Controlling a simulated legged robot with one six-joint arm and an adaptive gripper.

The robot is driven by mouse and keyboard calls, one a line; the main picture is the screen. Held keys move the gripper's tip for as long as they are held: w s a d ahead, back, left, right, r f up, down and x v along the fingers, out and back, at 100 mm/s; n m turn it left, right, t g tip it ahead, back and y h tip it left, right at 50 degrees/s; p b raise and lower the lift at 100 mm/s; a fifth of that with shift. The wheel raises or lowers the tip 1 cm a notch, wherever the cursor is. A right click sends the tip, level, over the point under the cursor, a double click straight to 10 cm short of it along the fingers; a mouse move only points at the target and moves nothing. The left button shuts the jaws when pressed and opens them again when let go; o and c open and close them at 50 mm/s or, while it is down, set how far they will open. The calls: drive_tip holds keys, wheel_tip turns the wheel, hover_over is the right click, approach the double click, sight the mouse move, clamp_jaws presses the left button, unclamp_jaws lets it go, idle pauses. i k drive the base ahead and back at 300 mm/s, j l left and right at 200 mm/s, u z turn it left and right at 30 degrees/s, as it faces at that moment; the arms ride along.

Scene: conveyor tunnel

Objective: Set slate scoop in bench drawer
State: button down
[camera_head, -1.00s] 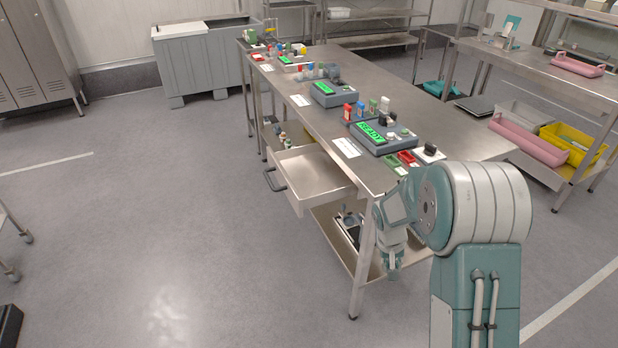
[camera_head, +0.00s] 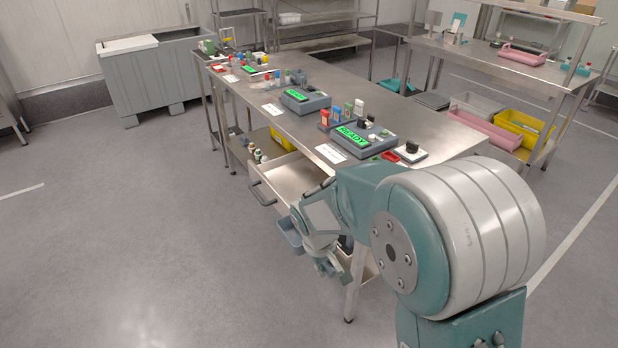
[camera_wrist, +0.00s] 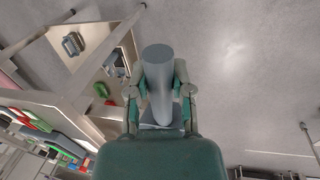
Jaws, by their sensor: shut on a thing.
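The slate scoop (camera_wrist: 158,62) is held between the fingers of my gripper (camera_wrist: 160,98) in the wrist view, its grey rounded part sticking out past them. In the head view a slate-blue open piece (camera_head: 288,236), apparently part of the scoop, shows left of my wrist. My gripper (camera_head: 328,268) is low in front of the bench, below the drawer's height in the picture, with its grip partly hidden. The bench drawer (camera_head: 296,180) is pulled open. My arm covers its near right corner, and the visible inside looks empty.
The steel bench top (camera_head: 255,104) carries several devices, including one with a green READY screen (camera_head: 352,137). A lower shelf with items lies under the bench. A yellow bin (camera_head: 524,128) and pink tray (camera_head: 485,130) stand right. Floor left of the drawer is clear.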

sight(305, 188)
drive_tip(key=i, duration=1.3)
